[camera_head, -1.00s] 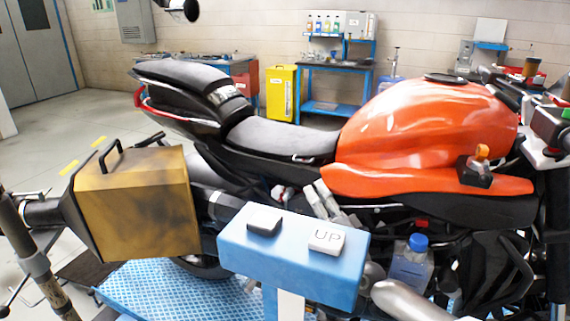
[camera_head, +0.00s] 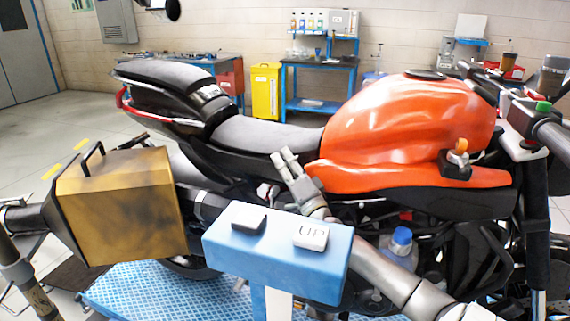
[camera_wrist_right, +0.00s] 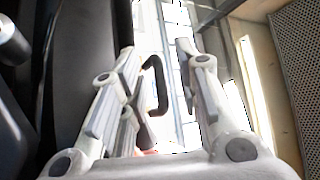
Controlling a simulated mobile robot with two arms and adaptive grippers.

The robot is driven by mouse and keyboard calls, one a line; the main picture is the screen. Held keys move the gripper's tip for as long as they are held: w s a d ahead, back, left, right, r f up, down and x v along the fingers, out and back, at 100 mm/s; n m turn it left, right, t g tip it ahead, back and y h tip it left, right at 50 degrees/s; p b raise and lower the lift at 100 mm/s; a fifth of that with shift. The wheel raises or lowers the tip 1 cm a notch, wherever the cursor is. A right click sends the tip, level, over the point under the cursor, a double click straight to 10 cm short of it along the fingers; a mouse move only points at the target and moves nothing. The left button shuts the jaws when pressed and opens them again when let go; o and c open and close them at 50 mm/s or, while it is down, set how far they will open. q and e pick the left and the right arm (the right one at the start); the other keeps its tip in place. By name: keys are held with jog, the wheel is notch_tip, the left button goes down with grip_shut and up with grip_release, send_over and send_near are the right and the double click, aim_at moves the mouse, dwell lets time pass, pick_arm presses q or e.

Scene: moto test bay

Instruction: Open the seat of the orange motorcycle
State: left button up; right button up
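The orange motorcycle (camera_head: 405,125) stands across the middle of the head view. Its black front seat (camera_head: 265,138) lies behind the orange tank, and the raised rear seat (camera_head: 165,74) is further left. Both seats look down in place. My right gripper (camera_head: 283,154) is in front of the lower edge of the front seat, pointing up and left. In the right wrist view my right gripper (camera_wrist_right: 155,55) has its fingers apart, with nothing seen held between them. A dark handle-shaped part (camera_wrist_right: 157,85) shows beyond the fingers. Contact with the motorcycle cannot be told. My left gripper is not in view.
A blue control box (camera_head: 275,250) with a black button and a white "UP" button stands in front of the motorcycle. A yellow-brown side case (camera_head: 125,205) with a black handle sticks out at left. A blue platform (camera_head: 150,290) lies below. Benches stand behind.

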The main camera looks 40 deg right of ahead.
grip_shut()
jog(key=shift+r, duration=0.1)
dwell(0.3)
